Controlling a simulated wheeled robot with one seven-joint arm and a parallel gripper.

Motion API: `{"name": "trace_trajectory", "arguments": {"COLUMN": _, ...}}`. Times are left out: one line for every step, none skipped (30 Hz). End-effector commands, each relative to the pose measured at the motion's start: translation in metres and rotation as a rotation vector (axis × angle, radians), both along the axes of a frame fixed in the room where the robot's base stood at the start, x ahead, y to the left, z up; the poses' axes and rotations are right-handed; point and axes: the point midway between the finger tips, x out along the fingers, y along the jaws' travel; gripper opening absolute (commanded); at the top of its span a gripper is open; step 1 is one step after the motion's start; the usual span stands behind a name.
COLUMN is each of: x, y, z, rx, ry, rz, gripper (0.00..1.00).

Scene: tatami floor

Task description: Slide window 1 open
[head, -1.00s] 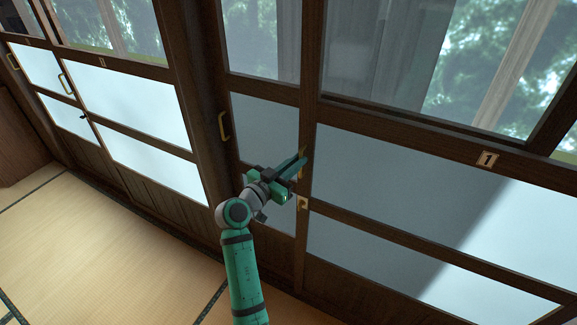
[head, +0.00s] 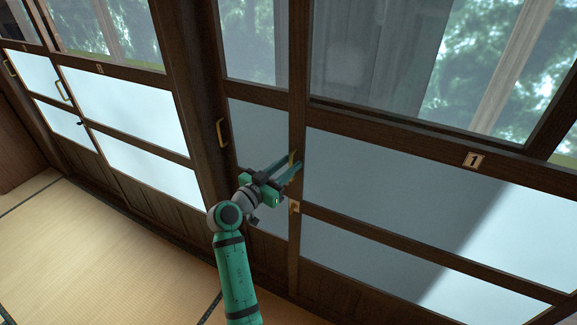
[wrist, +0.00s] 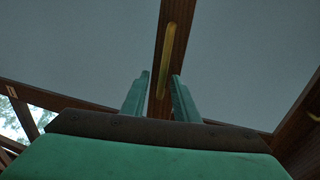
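Window 1 is the wood-framed panel at right in the head view, with a number plate reading 1 (head: 473,161). Its brass handle (head: 293,158) is upright on its left stile, partly hidden by my fingers. In the wrist view the handle (wrist: 170,45) runs up the dark stile, its lower end between my two fingers in the picture. My gripper (head: 298,163) is at the handle, with its teal fingers apart. In the wrist view, gaps show between the handle and both fingers of my gripper (wrist: 158,84); I cannot tell whether either touches it.
A small brass fitting (head: 294,207) sits lower on the same stile. Left of it is a narrow pane and a post with another brass handle (head: 222,132). More panels (head: 130,108) stand farther left. The tatami floor (head: 90,250) is clear at lower left.

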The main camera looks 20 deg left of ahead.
Motion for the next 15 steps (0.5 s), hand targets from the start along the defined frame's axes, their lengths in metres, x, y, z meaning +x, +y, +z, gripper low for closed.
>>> {"name": "trace_trajectory", "arguments": {"x": -0.001, "y": 0.001, "z": 0.0, "rx": 0.0, "ry": 0.0, "rz": 0.001, "gripper": 0.27}}
{"name": "trace_trajectory", "arguments": {"x": -0.002, "y": 0.001, "z": 0.0, "rx": 0.0, "ry": 0.0, "rz": 0.002, "gripper": 0.27}}
{"name": "trace_trajectory", "arguments": {"x": -0.004, "y": 0.002, "z": 0.0, "rx": 0.0, "ry": 0.0, "rz": 0.003, "gripper": 0.27}}
{"name": "trace_trajectory", "arguments": {"x": -0.006, "y": 0.003, "z": 0.0, "rx": 0.0, "ry": 0.0, "rz": 0.003, "gripper": 0.27}}
{"name": "trace_trajectory", "arguments": {"x": -0.008, "y": 0.004, "z": 0.0, "rx": 0.0, "ry": 0.0, "rz": 0.004, "gripper": 0.27}}
{"name": "trace_trajectory", "arguments": {"x": -0.013, "y": 0.005, "z": 0.0, "rx": 0.0, "ry": 0.0, "rz": 0.004, "gripper": 0.27}}
{"name": "trace_trajectory", "arguments": {"x": -0.017, "y": 0.006, "z": -0.001, "rx": -0.001, "ry": 0.0, "rz": 0.004, "gripper": 0.27}}
{"name": "trace_trajectory", "arguments": {"x": -0.022, "y": 0.007, "z": 0.0, "rx": -0.001, "ry": 0.0, "rz": 0.004, "gripper": 0.27}}
{"name": "trace_trajectory", "arguments": {"x": -0.029, "y": 0.009, "z": 0.0, "rx": 0.0, "ry": -0.001, "rz": 0.005, "gripper": 0.27}}
{"name": "trace_trajectory", "arguments": {"x": -0.034, "y": 0.01, "z": -0.001, "rx": -0.001, "ry": -0.001, "rz": 0.004, "gripper": 0.27}}
{"name": "trace_trajectory", "arguments": {"x": -0.04, "y": 0.011, "z": -0.001, "rx": -0.001, "ry": 0.0, "rz": 0.004, "gripper": 0.27}}
{"name": "trace_trajectory", "arguments": {"x": -0.048, "y": 0.013, "z": 0.0, "rx": 0.0, "ry": -0.001, "rz": 0.005, "gripper": 0.27}}
{"name": "trace_trajectory", "arguments": {"x": -0.053, "y": 0.014, "z": 0.0, "rx": 0.0, "ry": 0.0, "rz": 0.004, "gripper": 0.27}}
{"name": "trace_trajectory", "arguments": {"x": -0.059, "y": 0.015, "z": 0.0, "rx": 0.0, "ry": 0.0, "rz": 0.004, "gripper": 0.27}}
{"name": "trace_trajectory", "arguments": {"x": -0.066, "y": 0.017, "z": 0.0, "rx": -0.001, "ry": -0.001, "rz": 0.004, "gripper": 0.27}}
